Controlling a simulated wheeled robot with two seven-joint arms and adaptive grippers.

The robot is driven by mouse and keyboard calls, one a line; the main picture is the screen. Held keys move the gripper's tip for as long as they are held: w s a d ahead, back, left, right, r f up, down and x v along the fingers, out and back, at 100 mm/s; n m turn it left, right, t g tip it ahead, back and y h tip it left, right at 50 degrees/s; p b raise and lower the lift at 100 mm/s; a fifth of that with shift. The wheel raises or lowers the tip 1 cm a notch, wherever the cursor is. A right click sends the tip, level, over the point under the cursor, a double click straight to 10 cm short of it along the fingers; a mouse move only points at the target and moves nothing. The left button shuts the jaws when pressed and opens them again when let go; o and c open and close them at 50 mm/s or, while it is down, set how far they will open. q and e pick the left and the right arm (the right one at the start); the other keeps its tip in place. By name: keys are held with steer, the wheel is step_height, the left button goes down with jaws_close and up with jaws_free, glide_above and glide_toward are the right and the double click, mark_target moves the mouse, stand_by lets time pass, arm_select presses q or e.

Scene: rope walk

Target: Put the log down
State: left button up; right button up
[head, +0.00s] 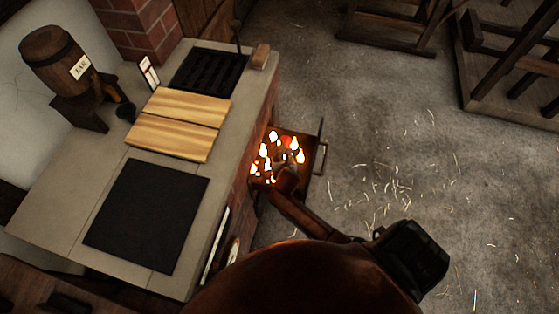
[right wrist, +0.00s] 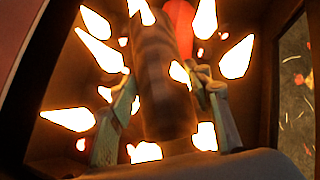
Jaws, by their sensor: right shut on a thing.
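The log (right wrist: 158,70) is a dark brown, ridged cylinder in the middle of the right wrist view, with flames around it. My right gripper (right wrist: 166,105) is shut on it, one finger on each side. In the head view my right gripper (head: 287,178) reaches into the glowing firebox (head: 312,166) in the side of the brick stove. The log cannot be made out clearly there among the flames. Whether it touches the firebox floor cannot be told. My left gripper is not in view.
The stove top (head: 75,185) carries a black plate (head: 147,215), two wooden boards (head: 180,125) and a dark grate (head: 208,71). A small barrel (head: 52,58) stands at the far left. Wooden frames (head: 510,60) stand at the upper right. Floor right of the firebox is open, with scattered straw.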

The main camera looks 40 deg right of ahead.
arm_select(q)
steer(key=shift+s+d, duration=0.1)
arm_select(e)
steer(key=o, duration=1.3)
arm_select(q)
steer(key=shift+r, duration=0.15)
arm_select(e)
steer(key=shift+s+r, duration=0.1)
steer(key=p+v, duration=0.2)
steer(key=v, duration=0.2)
steer(key=shift+r, duration=0.1)
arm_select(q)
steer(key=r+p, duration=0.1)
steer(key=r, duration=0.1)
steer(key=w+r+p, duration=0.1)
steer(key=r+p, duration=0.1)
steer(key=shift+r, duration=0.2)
arm_select(e)
steer(key=v, duration=0.7)
steer(key=shift+s+a+r, duration=0.15)
steer(key=shift+s+a, duration=0.05)
steer(key=shift+s, duration=0.1)
